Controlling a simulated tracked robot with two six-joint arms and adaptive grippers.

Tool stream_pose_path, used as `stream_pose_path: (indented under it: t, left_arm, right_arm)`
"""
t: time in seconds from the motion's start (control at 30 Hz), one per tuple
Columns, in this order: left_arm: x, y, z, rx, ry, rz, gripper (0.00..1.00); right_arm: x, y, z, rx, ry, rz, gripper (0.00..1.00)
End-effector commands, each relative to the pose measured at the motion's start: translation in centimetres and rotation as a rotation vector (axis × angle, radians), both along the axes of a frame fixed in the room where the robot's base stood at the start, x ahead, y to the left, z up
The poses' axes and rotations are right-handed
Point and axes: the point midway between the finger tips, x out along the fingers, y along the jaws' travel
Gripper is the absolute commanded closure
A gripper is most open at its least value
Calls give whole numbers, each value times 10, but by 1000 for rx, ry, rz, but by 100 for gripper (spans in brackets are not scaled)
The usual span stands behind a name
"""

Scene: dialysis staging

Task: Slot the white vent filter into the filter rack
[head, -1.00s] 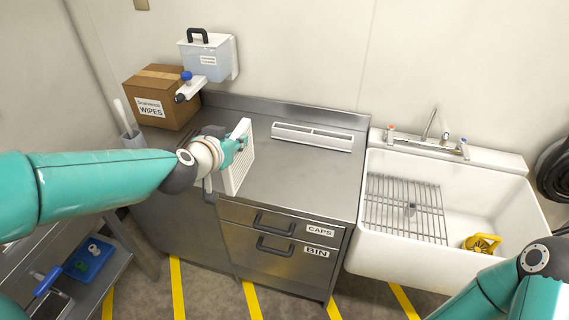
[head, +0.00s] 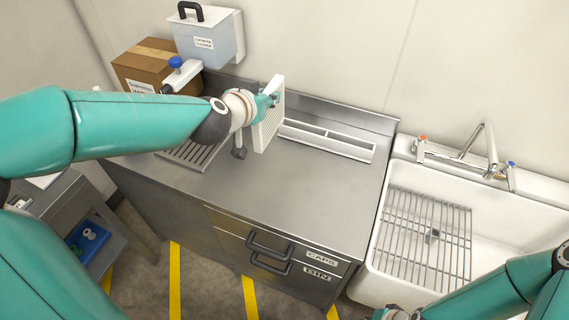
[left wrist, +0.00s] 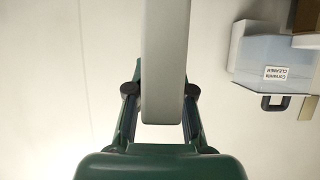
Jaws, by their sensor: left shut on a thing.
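In the left wrist view the filter is a pale grey slab (left wrist: 165,60) between the two fingers. The filter rack (head: 340,146) is a long, low white holder with slots at the back of the steel counter. The filter appears at the rack's left end and covers part of it; I cannot tell its exact height above the counter. My right wrist is at the bottom edge, its fingers out of frame.
A cardboard box (head: 143,62), a clear bin with a black handle (head: 207,45) and a blue-knobbed white fitting (head: 184,76) stand at the back left. A slatted grate (head: 196,154) lies below my left arm. The counter (head: 300,190) is clear in front. A sink (head: 510,225) is right.

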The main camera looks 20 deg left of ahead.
Motion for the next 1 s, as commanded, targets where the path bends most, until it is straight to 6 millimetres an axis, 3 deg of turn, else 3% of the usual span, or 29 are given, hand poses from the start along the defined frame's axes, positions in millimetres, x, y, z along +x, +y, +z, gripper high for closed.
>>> stream_pose_path:
  t: [0.03,0.2,0.4,0.53,0.77,1.0]
  left_arm:
    - [0,-1,-19,0,3,-1,100]
    - [2,-4,-66,1,4,-8,100]
    - [3,-7,-115,0,5,-13,100]
    - [4,-8,-135,-1,4,-15,100]
    - [4,-8,-150,0,3,-16,100]
    - [4,-8,-183,-1,5,-16,100]
  right_arm:
    - [0,0,-16,0,1,0,100]
    - [-1,0,-49,0,1,0,100]
    - [0,0,-73,0,1,0,100]
    - [0,0,-78,0,0,0,100]
    - [0,0,-79,0,0,0,100]
    - [0,0,-84,0,0,0,100]
